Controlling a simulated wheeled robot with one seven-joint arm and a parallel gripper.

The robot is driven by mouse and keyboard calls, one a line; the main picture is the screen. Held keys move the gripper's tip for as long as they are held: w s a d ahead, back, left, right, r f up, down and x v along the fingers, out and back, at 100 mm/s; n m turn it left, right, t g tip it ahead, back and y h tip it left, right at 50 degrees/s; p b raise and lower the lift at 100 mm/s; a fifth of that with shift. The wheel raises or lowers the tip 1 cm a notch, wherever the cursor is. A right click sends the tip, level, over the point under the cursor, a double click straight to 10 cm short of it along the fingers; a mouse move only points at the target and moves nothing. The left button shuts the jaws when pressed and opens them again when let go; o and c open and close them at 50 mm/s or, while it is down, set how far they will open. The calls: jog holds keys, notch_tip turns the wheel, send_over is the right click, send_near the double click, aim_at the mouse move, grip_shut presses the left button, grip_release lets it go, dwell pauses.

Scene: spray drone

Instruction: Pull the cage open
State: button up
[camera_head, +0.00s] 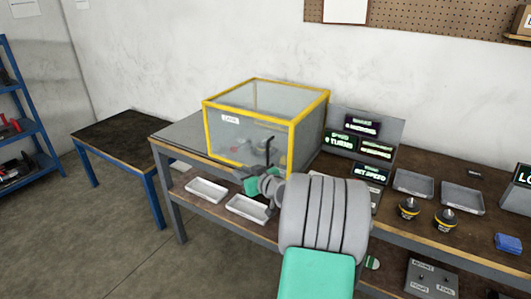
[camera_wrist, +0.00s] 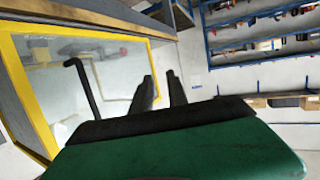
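The cage (camera_head: 321,118) is a clear box with a yellow frame, standing on the workbench, and its front panel looks closed. A bent black handle (camera_head: 270,152) stands out from the front. The yellow frame fills the left of the wrist view (camera_wrist: 28,95), with the black handle (camera_wrist: 88,88) in front of the clear panel. My gripper (camera_wrist: 161,88) has its two dark fingers apart, with nothing visible between them. The handle is to the left of both fingers in the wrist view. In the head view my arm hides much of my gripper, which is low in front of the cage.
Control panels (camera_head: 365,135) with lit labels stand right of the cage. Grey trays (camera_head: 413,184) and black-and-yellow knobs (camera_head: 446,219) lie further right. White trays (camera_head: 206,191) are on the lower shelf. A low table (camera_head: 125,135) and blue shelving (camera_head: 30,127) stand left; the floor there is clear.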

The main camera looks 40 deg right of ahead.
aim_at(268, 151)
jog(key=s+d+r+m+t+h, duration=0.2)
jog(key=s+d+h, duration=0.2)
jog(key=d, duration=0.7)
jog(key=p+x, duration=0.2)
jog(key=x, duration=0.5)
jog(key=shift+d+f, duration=0.1)
jog(key=shift+f, duration=0.05)
jog(key=shift+c, duration=0.2)
grip_shut()
